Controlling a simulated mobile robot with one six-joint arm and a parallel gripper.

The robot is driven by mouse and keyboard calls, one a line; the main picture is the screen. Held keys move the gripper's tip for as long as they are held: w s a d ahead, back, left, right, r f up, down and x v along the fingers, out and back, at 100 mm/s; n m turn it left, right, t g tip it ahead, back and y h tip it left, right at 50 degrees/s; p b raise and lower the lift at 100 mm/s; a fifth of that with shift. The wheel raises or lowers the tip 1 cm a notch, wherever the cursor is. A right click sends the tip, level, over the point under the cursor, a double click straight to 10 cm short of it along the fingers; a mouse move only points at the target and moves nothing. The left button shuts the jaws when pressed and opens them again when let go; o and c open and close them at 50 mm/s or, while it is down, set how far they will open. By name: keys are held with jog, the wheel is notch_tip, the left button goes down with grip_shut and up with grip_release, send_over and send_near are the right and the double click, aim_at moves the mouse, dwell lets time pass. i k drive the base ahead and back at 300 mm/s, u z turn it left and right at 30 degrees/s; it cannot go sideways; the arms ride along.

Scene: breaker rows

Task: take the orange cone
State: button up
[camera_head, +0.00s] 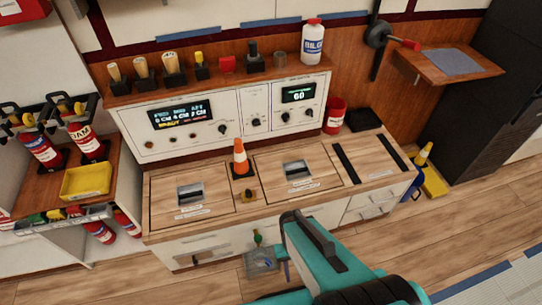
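The orange cone (240,157) stands upright on the wooden counter (212,212). It has a pale band and a dark base. It sits between two inset panels with grey recessed handles, close to the white control panel behind it. My teal arm reaches in from the bottom right, in front of the counter.
A red cup (334,116) and a black box (363,121) are at the counter's back right. A yellow tray (86,181) and fire extinguishers (40,147) are at left. A yellow wet-floor-like stand (430,178) is on the floor at right.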

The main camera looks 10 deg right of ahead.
aim_at(242, 167)
jog(key=z, duration=0.65)
jog(key=k, duration=1.45)
jog(key=u, duration=0.9)
jog(key=i, duration=1.55)
jog(key=z, duration=0.45)
